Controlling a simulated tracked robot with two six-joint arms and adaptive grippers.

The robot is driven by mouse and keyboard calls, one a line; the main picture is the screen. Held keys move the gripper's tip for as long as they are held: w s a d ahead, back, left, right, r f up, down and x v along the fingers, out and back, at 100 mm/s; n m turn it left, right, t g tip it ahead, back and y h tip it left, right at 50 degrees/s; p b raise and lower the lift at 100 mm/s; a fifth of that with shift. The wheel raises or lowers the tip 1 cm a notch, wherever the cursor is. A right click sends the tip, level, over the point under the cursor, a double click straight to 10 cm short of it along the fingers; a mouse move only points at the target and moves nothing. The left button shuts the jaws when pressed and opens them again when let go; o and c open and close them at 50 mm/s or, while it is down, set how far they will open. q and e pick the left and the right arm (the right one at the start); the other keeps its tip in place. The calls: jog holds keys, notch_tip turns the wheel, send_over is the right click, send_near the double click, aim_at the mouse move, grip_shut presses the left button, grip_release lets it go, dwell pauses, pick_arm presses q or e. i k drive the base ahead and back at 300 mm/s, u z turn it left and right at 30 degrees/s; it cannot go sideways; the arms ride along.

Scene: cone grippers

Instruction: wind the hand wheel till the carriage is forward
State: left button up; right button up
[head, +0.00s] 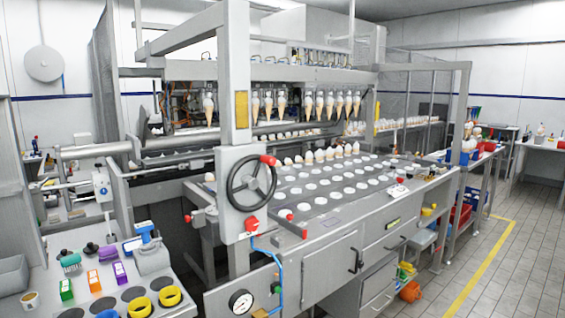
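The hand wheel (251,183) is black and spoked, with a red knob (268,160) at its upper right. It is mounted on a grey plate on the machine's front post. Behind the post, an overhead carriage (290,73) carries a row of cone grippers. Several cones (330,104) hang from it above the back part of the bed. The post hides part of the row. Neither of my grippers is in view, and nothing touches the wheel.
The machine bed (330,200) has rows of white round pockets, with several cone tops standing at its back. A pressure gauge (241,302) and blue hose sit below the wheel. A side table (40,265) at left holds coloured blocks and yellow rings. The tiled aisle (510,270) at right is clear.

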aim_at(252, 182)
jog(key=z, duration=0.1)
jog(key=i, duration=1)
jog(key=u, duration=0.1)
